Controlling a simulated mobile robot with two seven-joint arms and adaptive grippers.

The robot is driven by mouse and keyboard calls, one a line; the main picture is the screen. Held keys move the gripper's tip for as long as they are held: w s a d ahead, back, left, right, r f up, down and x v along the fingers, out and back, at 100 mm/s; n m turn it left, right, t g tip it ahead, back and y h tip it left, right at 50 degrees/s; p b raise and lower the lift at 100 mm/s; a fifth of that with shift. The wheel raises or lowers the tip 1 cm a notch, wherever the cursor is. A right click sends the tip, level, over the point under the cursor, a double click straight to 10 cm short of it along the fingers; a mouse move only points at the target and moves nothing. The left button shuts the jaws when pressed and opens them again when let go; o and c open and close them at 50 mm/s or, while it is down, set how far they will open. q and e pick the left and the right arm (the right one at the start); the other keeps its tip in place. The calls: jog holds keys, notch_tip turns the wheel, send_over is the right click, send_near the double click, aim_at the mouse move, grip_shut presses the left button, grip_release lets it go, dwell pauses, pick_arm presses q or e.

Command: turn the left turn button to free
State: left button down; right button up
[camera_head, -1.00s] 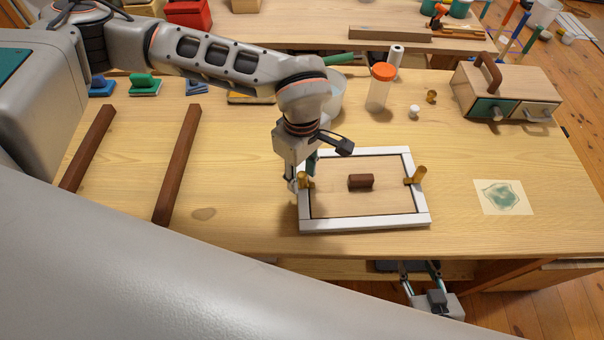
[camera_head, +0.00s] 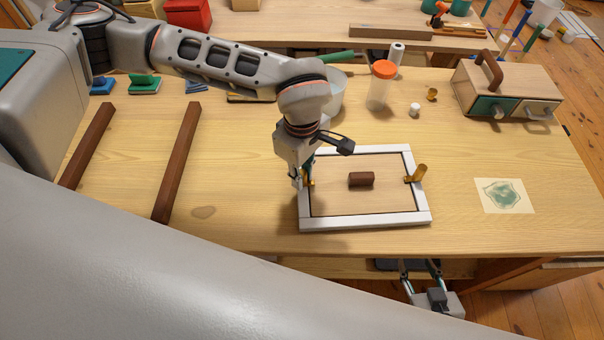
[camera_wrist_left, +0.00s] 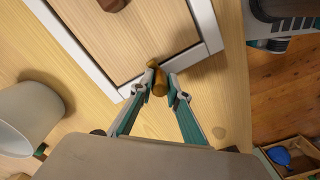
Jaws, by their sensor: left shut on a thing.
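A framed panel with a white border (camera_head: 365,223) lies on the wooden table, with a brown handle block (camera_head: 361,180) in its middle. The left turn button (camera_head: 311,181), brass-coloured, is at the frame's left side and partly hidden by my gripper. In the left wrist view the button (camera_wrist_left: 157,78) sits between my fingertips, by the white frame edge. My left gripper (camera_head: 304,183) is shut on it. The right turn button (camera_head: 416,174) stands at the frame's right side. My right gripper (camera_head: 420,268) is open and empty, low beyond the table's front edge.
Two dark brown bars (camera_head: 177,165) lie at the left. A small drawer box (camera_head: 507,88) is at the back right. The table between frame and stencil card (camera_head: 505,196) is clear.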

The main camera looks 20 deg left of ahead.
pick_arm(q)
jog(key=n+b, duration=0.2)
jog(key=n, duration=0.1)
jog(key=shift+f+n+b, duration=0.15)
jog(key=shift+n+b, duration=0.15)
jog(key=shift+n, duration=0.1)
jog(key=n+b, duration=0.1)
jog(key=n, duration=0.3)
jog(key=shift+b, duration=0.4)
jog(key=n+b, duration=0.1)
jog(key=n, duration=0.4)
jog(key=shift+n, duration=2.2)
jog(key=c, duration=1.9)
grip_release()
jog(key=shift+r, duration=0.25)
